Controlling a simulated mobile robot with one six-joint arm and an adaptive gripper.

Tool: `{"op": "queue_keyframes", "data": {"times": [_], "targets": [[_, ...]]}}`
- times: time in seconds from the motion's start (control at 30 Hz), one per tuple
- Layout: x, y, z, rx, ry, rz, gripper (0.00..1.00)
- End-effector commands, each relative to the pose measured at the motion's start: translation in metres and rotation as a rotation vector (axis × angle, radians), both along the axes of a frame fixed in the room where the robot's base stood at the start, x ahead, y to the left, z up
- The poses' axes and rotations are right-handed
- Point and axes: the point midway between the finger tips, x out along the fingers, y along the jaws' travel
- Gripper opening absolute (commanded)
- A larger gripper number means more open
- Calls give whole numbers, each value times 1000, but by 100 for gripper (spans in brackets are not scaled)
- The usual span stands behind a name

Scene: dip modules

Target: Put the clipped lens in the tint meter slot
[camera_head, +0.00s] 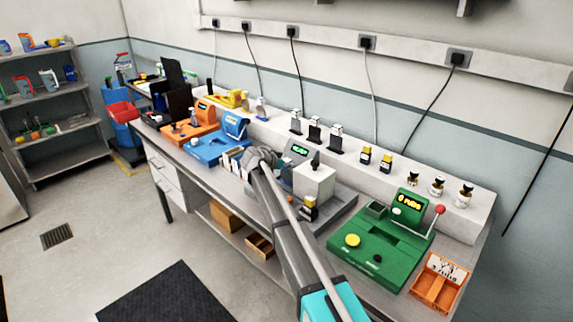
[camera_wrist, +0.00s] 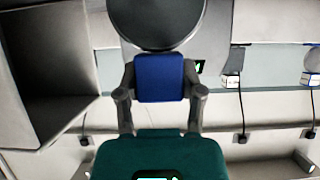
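The clipped lens is a dark round disc (camera_wrist: 155,22) on a blue clip (camera_wrist: 160,78) in the wrist view. My gripper (camera_wrist: 160,88) has one finger on each side of the blue clip and is shut on it, with the disc beyond the fingertips. In the head view my gripper (camera_head: 262,160) is over the grey device, and the lens is hard to make out there. That grey device, seemingly the tint meter, has a lit display (camera_head: 300,149) and a pale box (camera_head: 314,183). A pale box with a dark opening (camera_wrist: 60,65) fills the wrist view's left side. I cannot make out the slot.
A green machine (camera_head: 380,245) with a red-knobbed lever and an orange tray (camera_head: 437,284) stand at the right. Blue (camera_head: 215,150) and orange (camera_head: 188,132) devices stand at the left. Small bottles and holders line the pale back ledge (camera_head: 395,182).

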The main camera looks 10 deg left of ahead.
Motion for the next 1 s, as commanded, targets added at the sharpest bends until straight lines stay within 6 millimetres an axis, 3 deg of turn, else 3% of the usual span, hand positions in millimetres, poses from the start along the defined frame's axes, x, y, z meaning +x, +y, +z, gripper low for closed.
{"op": "queue_keyframes", "data": {"times": [0.03, 0.2, 0.77, 1.0], "targets": [[0, 0, 0, 0, 0, 0, 57], [0, 0, 0, 0, 0, 0, 84], [0, 1, 4, 0, 0, 1, 84], [-18, 13, 17, 0, 0, 1, 84]]}}
